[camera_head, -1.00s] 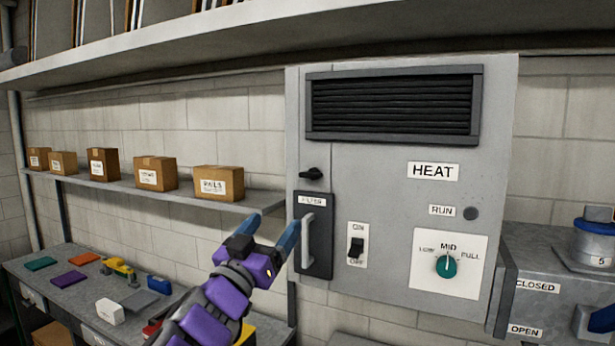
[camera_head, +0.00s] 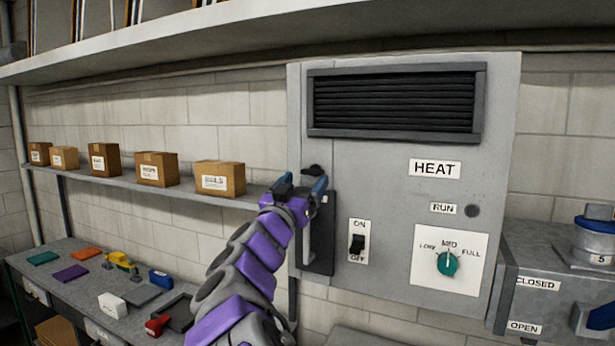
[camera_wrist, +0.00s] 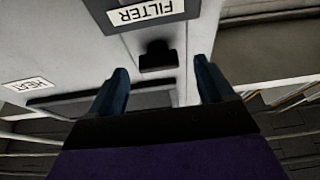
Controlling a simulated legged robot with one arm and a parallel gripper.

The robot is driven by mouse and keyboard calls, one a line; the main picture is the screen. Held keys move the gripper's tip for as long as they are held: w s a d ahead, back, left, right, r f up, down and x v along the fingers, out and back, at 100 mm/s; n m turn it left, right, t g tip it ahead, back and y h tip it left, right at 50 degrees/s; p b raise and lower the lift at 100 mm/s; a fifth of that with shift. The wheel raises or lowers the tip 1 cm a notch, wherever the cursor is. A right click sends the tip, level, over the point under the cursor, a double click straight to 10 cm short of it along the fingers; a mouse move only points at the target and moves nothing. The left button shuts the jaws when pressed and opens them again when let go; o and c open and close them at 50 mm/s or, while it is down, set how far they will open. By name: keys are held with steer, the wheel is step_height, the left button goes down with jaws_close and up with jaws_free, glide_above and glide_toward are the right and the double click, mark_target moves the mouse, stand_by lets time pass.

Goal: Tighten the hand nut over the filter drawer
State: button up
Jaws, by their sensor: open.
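The black hand nut (camera_head: 312,169) sits on the grey heater cabinet, just above the dark filter drawer (camera_head: 322,232). In the wrist view the hand nut (camera_wrist: 157,55) lies ahead, between the lines of the two blue fingers and apart from them. The drawer's FILTER label (camera_wrist: 146,11) shows upside down at the top of that view. My gripper (camera_head: 301,185) is open and empty, just below the nut in the head view, hiding the drawer's upper part. Its fingers stand apart in the wrist view (camera_wrist: 160,88).
The cabinet (camera_head: 390,180) also carries an ON/OFF switch (camera_head: 357,243), a teal dial (camera_head: 447,263) and a vent (camera_head: 395,103). A shelf with several cardboard boxes (camera_head: 220,179) is at left. A bench with small coloured items (camera_head: 70,273) lies below. A grey box (camera_head: 540,275) stands at right.

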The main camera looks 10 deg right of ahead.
mark_target(313, 172)
steer(key=shift+x, duration=1.5)
steer(key=shift+c, duration=0.3)
steer(key=c, duration=1)
